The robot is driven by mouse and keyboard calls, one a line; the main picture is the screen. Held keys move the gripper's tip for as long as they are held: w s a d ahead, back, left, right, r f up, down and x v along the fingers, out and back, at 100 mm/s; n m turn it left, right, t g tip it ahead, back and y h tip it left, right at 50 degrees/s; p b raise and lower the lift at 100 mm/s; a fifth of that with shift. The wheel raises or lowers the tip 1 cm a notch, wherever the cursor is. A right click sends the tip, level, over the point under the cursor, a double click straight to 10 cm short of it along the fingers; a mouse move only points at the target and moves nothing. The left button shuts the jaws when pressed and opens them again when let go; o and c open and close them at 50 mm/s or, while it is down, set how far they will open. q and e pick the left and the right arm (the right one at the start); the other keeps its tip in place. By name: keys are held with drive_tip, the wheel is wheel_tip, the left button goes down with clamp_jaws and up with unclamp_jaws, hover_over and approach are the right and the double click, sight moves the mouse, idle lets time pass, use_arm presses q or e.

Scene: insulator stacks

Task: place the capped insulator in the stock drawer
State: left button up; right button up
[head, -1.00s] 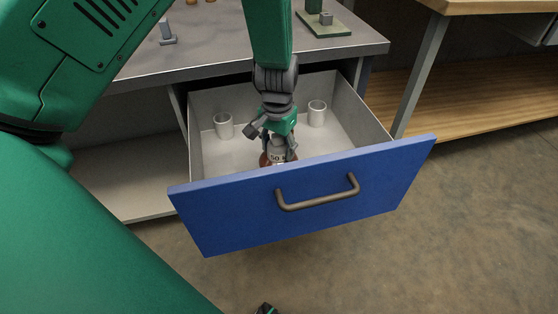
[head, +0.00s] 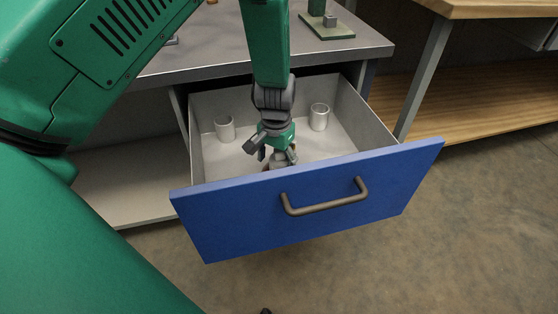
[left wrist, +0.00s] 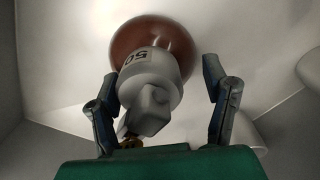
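The capped insulator (head: 279,162) is inside the open stock drawer (head: 305,206), close behind its blue front, which hides most of it. In the left wrist view it has a grey cap (left wrist: 152,68) marked 50 and a reddish-brown disc (left wrist: 163,36) against the pale drawer floor. My left gripper (head: 277,153) points down into the drawer over the insulator. Its two fingers (left wrist: 163,95) are spread on either side of the cap, with gaps showing on both sides. My right gripper is not clearly visible.
Two light grey cups stand in the back of the drawer, one at left (head: 225,130) and one at right (head: 319,118). The grey worktop (head: 215,57) lies behind, with a green stand (head: 326,27) on it. A wooden bench (head: 480,95) is at right.

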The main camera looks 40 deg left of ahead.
use_arm(q)
drive_tip(key=shift+a, duration=0.1)
drive_tip(key=shift+d+r, duration=0.15)
drive_tip(key=shift+d, duration=0.25)
drive_tip(key=shift+r, duration=0.3)
wheel_tip(320, 180, up, 11)
drive_tip(key=p, duration=0.4)
drive_tip(key=shift+a+f+p, duration=0.15)
drive_tip(key=shift+f+p, duration=0.05)
drive_tip(key=shift+p, duration=0.1)
drive_tip(key=shift+r, duration=0.55)
drive_tip(key=shift+f, duration=0.1)
